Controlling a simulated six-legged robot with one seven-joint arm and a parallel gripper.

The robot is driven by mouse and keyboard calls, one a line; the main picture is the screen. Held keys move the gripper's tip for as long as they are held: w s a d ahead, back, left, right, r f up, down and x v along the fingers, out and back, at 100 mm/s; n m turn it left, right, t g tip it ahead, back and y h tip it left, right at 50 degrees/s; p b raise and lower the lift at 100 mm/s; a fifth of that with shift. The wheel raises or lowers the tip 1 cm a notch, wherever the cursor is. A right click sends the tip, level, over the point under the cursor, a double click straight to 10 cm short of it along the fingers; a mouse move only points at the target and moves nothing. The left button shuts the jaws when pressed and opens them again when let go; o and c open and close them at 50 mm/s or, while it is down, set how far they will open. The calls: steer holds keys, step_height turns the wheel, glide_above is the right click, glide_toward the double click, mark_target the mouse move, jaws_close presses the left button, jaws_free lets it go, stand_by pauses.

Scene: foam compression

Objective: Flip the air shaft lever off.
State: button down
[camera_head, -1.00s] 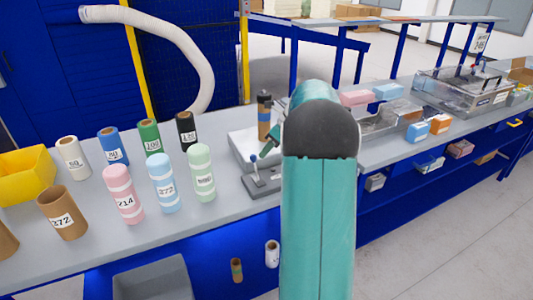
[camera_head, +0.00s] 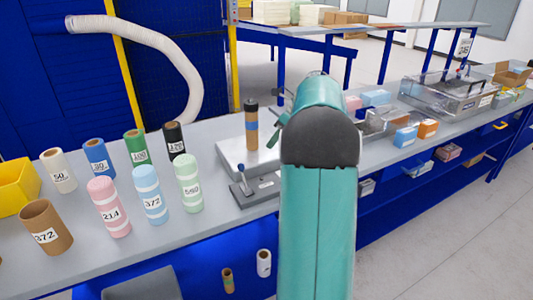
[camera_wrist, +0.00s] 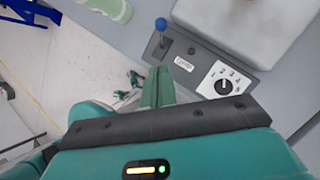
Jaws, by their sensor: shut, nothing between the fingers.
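The air shaft lever, a thin stick with a blue ball knob (camera_head: 240,167), stands on a grey control box (camera_head: 264,187) at the bench's front edge. In the wrist view the knob (camera_wrist: 161,24) is at the top, and the box (camera_wrist: 205,62) bears a label and a numbered dial (camera_wrist: 223,82). My gripper (camera_wrist: 158,74) is shut and empty in the wrist view, below the knob in the picture and apart from it. In the head view my arm hides the fingers. Whether the lever is on or off is not clear.
A brown cylinder with a blue band (camera_head: 251,130) stands on a pale metal unit (camera_head: 232,152) behind the box. Clear-lidded equipment (camera_head: 445,95) is farther right.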

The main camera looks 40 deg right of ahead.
steer(key=shift+s+d+r, duration=0.1)
steer(key=shift+d+r, duration=0.25)
steer(key=shift+r, duration=0.3)
steer(key=shift+s+d+r, duration=0.1)
steer(key=shift+d+r, duration=0.2)
steer(key=shift+r, duration=0.3)
steer(key=shift+s+d+r, duration=0.1)
steer(key=shift+d+r, duration=0.25)
steer(key=shift+r, duration=0.3)
